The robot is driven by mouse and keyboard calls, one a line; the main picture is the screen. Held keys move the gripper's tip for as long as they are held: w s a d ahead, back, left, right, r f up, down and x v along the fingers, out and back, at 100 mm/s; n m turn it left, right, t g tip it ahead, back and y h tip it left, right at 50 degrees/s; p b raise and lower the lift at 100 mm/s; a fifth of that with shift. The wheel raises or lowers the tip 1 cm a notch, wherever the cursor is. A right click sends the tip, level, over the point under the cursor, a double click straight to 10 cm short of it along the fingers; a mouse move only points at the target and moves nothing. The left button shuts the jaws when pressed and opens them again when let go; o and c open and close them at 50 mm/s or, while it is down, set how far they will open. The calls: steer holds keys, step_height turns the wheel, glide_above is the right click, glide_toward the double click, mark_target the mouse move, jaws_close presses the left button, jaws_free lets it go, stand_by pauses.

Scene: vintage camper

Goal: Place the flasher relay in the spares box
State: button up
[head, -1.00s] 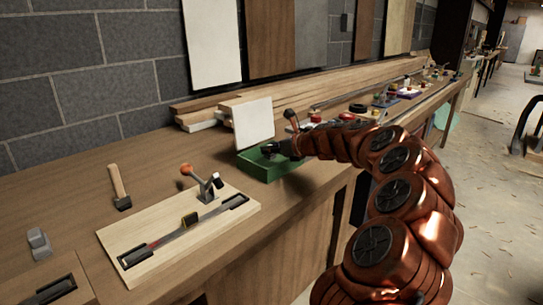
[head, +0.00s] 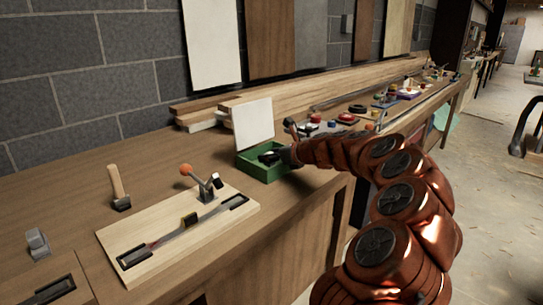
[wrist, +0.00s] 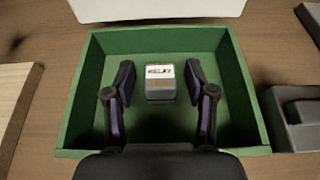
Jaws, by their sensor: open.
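The spares box is a green open box (head: 260,172) with a raised white lid (head: 253,124), on the bench. In the wrist view the box (wrist: 246,100) fills most of the picture. The flasher relay (wrist: 160,82), a small grey block with a white "RELAY" label, is inside the box, towards its far side, and appears to stand on the floor. My gripper (wrist: 158,90) is open over the box, with one finger on each side of the relay and a gap on both sides. In the head view my gripper (head: 270,157) is small and dark at the box.
A wooden board (head: 180,235) with a lever clamp (head: 206,186) lies left of the box. Several small parts and a black ring (head: 358,108) lie behind. A grey object (wrist: 295,115) sits close to the box's right side.

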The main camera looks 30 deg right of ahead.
steer(key=shift+s+d+r, duration=0.15)
steer(key=shift+s+r, duration=0.15)
steer(key=shift+s, duration=0.05)
steer(key=v, duration=1.1)
steer(key=shift+s, duration=0.15)
